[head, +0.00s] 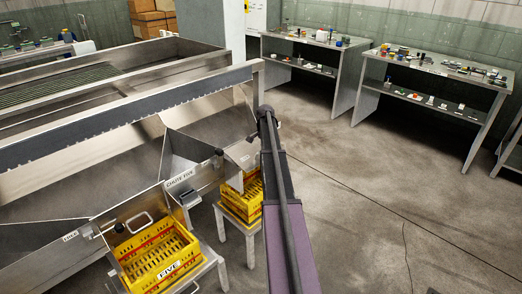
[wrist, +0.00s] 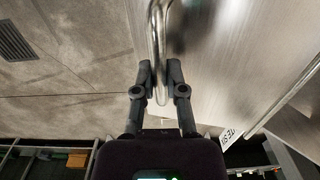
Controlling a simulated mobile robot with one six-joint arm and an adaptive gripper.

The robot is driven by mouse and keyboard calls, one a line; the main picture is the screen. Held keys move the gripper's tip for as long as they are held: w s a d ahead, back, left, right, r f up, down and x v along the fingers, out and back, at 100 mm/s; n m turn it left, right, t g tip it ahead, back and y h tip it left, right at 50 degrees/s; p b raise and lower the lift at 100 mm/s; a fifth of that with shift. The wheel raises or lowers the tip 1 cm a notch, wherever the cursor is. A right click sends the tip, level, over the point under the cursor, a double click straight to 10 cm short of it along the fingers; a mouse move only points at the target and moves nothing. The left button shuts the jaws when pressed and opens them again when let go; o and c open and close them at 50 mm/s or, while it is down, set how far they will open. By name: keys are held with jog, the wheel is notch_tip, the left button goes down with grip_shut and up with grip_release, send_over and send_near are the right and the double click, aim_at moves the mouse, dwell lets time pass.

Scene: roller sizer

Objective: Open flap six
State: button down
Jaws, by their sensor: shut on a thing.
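In the wrist view my gripper (wrist: 159,72) is shut on a bent metal handle (wrist: 156,35). The handle stands by a brushed metal panel (wrist: 225,45), which I take to be flap six. I cannot tell from the frames how far this flap is open. In the head view my arm runs up to the sizer's right end and hides the gripper and handle. A metal chute (head: 213,118) opens just left of the arm there. A yellow crate (head: 232,207) stands below it, partly hidden by my arm.
A white label (wrist: 230,136) shows beside the panel in the wrist view. Two tables (head: 340,95) with small items stand at the back right. The floor (head: 380,185) right of my arm is clear.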

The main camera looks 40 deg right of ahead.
jog(key=shift+r+p, duration=0.75)
jog(key=shift+r, duration=0.25)
jog(key=shift+w, duration=0.1)
jog(key=c, duration=0.7)
grip_release()
jog(key=shift+r, duration=0.15)
